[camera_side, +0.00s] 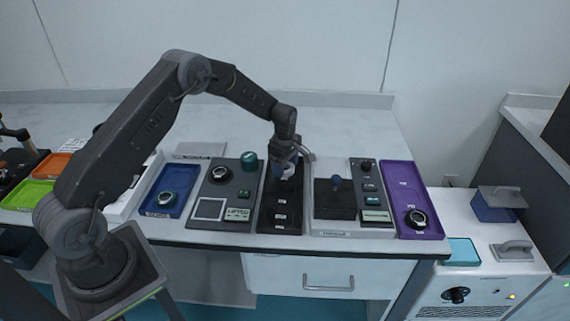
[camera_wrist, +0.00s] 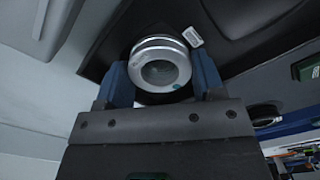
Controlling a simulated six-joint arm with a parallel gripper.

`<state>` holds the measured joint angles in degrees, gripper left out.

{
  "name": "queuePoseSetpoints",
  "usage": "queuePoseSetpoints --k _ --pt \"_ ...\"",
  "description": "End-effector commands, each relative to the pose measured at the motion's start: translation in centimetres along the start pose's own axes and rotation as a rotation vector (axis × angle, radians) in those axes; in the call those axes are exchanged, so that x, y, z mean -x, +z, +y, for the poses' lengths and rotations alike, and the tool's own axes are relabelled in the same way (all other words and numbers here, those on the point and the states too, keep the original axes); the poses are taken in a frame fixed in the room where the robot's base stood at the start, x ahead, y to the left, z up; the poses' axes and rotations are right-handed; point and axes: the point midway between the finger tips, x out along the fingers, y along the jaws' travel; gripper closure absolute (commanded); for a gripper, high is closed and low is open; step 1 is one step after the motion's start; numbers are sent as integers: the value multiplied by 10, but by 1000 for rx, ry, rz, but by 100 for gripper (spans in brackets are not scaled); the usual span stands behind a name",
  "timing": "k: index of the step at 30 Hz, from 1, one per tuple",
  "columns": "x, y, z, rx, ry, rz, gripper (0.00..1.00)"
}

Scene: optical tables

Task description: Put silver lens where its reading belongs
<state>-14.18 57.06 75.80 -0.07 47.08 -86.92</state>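The silver lens (camera_wrist: 160,65) is a ringed metal cylinder with a grey glass face, seen in the wrist view between the two blue fingers of my gripper (camera_wrist: 160,78), which touch its sides. In the side view my gripper (camera_side: 287,166) points down over the back part of a long black tray (camera_side: 267,214) with several small white labels. The lens shows there only as a small pale patch. I cannot tell whether it touches the tray. An instrument left of the tray has a lit green display (camera_side: 237,213), too small to read.
A blue tray (camera_side: 150,208) at left and a purple tray (camera_side: 402,178) at right each hold a dark round lens-like piece.

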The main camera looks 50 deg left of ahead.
Motion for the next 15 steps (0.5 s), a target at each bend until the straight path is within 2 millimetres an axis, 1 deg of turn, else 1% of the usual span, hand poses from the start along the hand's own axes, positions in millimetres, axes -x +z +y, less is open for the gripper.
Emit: queuePoseSetpoints --k 1,3,10,13,15 --pt "0 0 0 0 1 0 33" --pt "0 0 0 0 0 0 28" --pt "1 0 0 0 1 0 28" --pt "8 0 0 0 2 0 28" --pt "16 0 1 0 4 0 28"
